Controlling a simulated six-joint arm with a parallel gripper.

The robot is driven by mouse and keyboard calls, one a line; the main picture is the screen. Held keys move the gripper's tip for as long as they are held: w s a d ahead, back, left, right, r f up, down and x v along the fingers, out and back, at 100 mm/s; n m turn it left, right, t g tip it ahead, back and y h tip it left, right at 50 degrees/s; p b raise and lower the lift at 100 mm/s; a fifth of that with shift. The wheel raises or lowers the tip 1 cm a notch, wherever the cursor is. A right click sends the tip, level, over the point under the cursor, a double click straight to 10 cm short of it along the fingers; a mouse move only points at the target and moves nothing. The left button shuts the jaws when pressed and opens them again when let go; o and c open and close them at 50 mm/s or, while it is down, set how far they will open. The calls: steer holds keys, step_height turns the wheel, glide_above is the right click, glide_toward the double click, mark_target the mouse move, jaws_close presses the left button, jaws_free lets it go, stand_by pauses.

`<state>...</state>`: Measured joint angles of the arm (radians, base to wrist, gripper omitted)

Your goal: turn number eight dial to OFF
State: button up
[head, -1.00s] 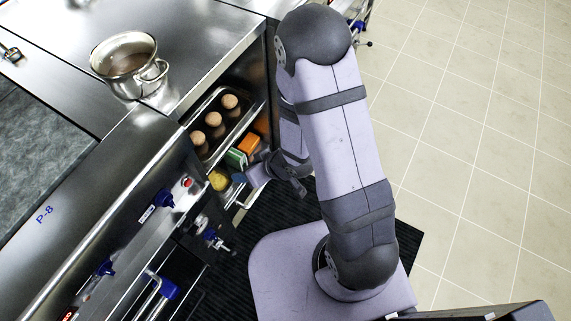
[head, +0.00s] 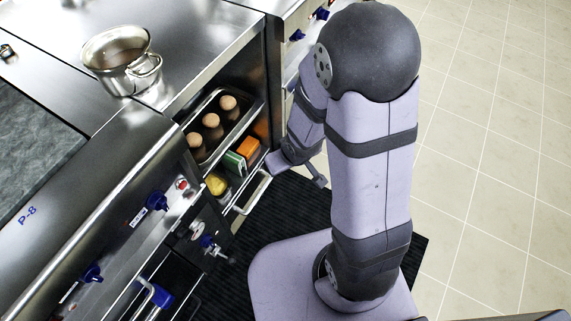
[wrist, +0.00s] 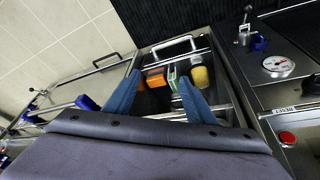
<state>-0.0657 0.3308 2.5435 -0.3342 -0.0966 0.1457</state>
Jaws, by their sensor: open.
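Blue-handled dials sit on the steel front panels. One dial (head: 157,200) is beside a red button, and another dial (head: 92,272) is lower left on the same front. Two more blue dials, an upper one (head: 322,13) and a lower one (head: 297,35), are on the unit at the top. "P-8" is printed on the left panel; I cannot tell which dial is number eight or read its setting. My gripper (wrist: 158,98) is open and empty, its blue fingers apart above the open drawer in the wrist view. In the head view it is mostly hidden by my arm.
An open drawer (head: 262,190) holds orange, green and yellow items. Above it is a tray (head: 243,122) with several brown-topped items. A steel pot (head: 122,60) stands on the counter. A gauge (wrist: 278,65) and red button (wrist: 287,138) are on the right. The tiled floor is clear.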

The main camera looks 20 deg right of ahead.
stand_by(0.4)
steer(key=m+t+y+p, duration=0.5)
steer(key=m+t+p, duration=0.65)
steer(key=m, duration=1.35)
glide_toward(163, 208)
steer(key=w+r+g+p, duration=0.1)
steer(key=w+g+p, duration=0.1)
steer(key=shift+p+x, duration=0.45)
steer(key=shift+x, duration=3.15)
steer(key=shift+a+r, duration=0.1)
steer(key=shift+r, duration=0.05)
steer(key=shift+s, duration=0.1)
steer(key=c, duration=1)
